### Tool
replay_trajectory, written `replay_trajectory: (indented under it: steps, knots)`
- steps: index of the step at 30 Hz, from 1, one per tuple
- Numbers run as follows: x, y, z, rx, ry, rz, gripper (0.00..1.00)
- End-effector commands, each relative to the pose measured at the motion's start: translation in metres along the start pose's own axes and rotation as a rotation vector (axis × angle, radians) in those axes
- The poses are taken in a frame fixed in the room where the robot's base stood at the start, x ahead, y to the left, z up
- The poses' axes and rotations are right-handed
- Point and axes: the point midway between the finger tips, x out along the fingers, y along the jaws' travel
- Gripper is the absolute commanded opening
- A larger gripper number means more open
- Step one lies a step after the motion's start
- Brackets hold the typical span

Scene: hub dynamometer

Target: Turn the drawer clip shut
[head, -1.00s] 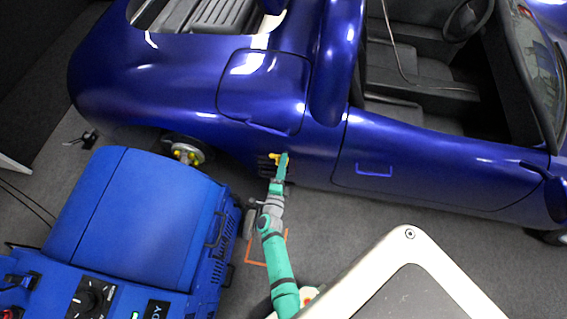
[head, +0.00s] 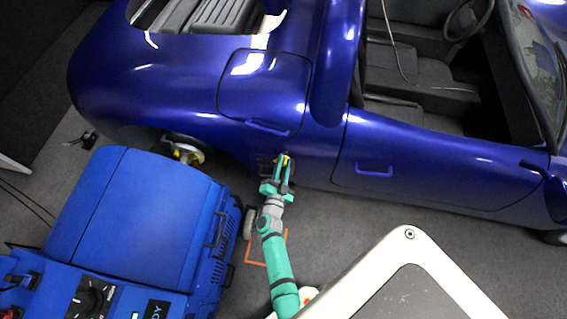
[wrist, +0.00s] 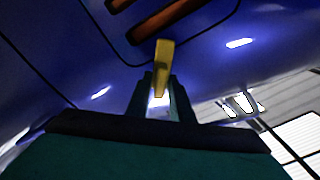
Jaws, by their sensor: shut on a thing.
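The yellow clip (head: 286,157) sits on the blue car's side, by a small dark slatted panel (head: 265,167) that is the likely drawer front. In the wrist view, the clip (wrist: 164,58) stands nearly upright in the picture, across the panel's lower edge (wrist: 135,60). My gripper (head: 283,167) reaches up to the clip. Its two fingers show side by side in the wrist view (wrist: 161,95), shut on the clip's lower end. The fingers partly hide the clip in the head view, and most of the panel is cut off in the wrist view.
The blue car (head: 410,130) fills the far side. A wheel hub (head: 187,152) shows at its rear left. A blue dynamometer unit (head: 130,215) stands left of my arm. An orange floor square (head: 262,262) lies below my arm.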

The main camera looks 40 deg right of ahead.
Motion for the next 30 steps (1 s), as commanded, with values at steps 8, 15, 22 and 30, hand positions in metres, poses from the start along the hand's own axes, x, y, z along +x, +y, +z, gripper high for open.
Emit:
replay_trajectory:
  steps: [8,15,22,30]
  knots:
    - [-0.0013,0.0015,0.0010,-0.262,-0.002,0.001,0.00]
    - [-0.0016,0.0014,0.0013,-0.460,-0.003,0.001,0.00]
    - [-0.0017,0.0018,0.0013,-0.597,-0.003,0.001,0.00]
    - [-0.0018,0.0021,0.0014,-0.675,-0.004,0.002,0.00]
